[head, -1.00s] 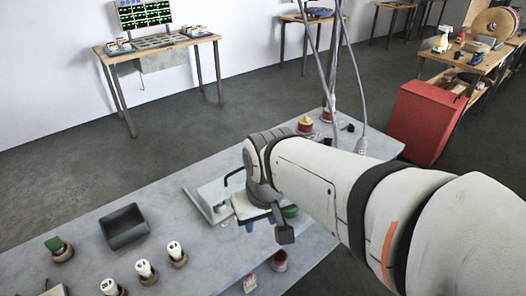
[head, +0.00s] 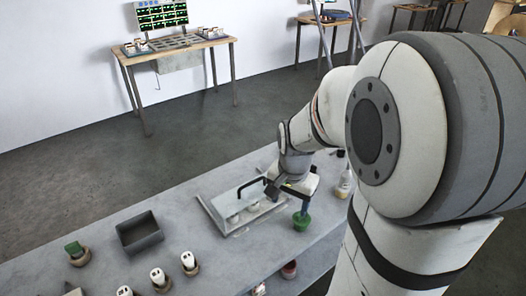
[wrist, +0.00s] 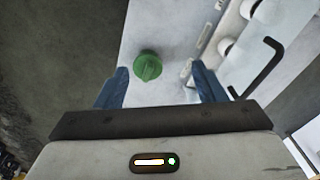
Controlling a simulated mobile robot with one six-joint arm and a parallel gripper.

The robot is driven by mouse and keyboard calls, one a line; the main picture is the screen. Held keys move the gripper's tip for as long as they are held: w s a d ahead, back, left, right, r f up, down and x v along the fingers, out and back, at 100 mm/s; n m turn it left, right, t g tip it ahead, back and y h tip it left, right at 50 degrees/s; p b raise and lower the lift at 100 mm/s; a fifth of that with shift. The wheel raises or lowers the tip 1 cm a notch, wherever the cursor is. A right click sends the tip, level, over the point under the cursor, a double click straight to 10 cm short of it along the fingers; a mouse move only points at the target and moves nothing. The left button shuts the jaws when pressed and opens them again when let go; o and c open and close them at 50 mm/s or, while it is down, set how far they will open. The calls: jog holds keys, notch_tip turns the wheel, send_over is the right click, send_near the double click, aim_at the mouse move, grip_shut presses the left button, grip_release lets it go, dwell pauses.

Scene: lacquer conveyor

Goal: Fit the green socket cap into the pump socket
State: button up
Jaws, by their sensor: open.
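A round green cap (head: 301,221) with a raised ridge on top stands on the grey table, near its front edge. It also shows in the wrist view (wrist: 147,66), between the blue fingers and left of their middle. My gripper (head: 304,207) is open, pointing down over the cap; I cannot tell whether a finger touches it. A pale plate fixture (head: 222,222) with white round parts and a black bent handle (head: 250,184) lies just left of the gripper. I cannot make out which part is the pump socket.
A dark open bin (head: 139,234) stands on the table's left. Several white pieces in round holders (head: 189,264) and a green piece in a holder (head: 75,250) stand nearby. A pale bottle (head: 344,185) stands beyond the gripper. The black handle is close to the gripper.

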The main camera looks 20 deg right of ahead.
aim_at(301, 218)
jog(key=w+d+f+m, duration=0.1)
jog(key=w+d+f+m+p, duration=0.1)
jog(key=d+m, duration=0.1)
jog(key=w+d+f+m, duration=0.1)
jog(key=d+f+m, duration=0.1)
jog(key=shift+w+g, duration=0.1)
jog(key=shift+g, duration=0.3)
jog(key=shift+d+f+p, duration=0.15)
jog(key=shift+f+p, duration=0.15)
jog(key=shift+f, duration=0.05)
jog(key=f, duration=0.7)
jog(key=shift+s+f+p, duration=0.2)
jog(key=shift+s+p, duration=0.2)
jog(key=shift+c, duration=0.3)
jog(key=c, duration=0.7)
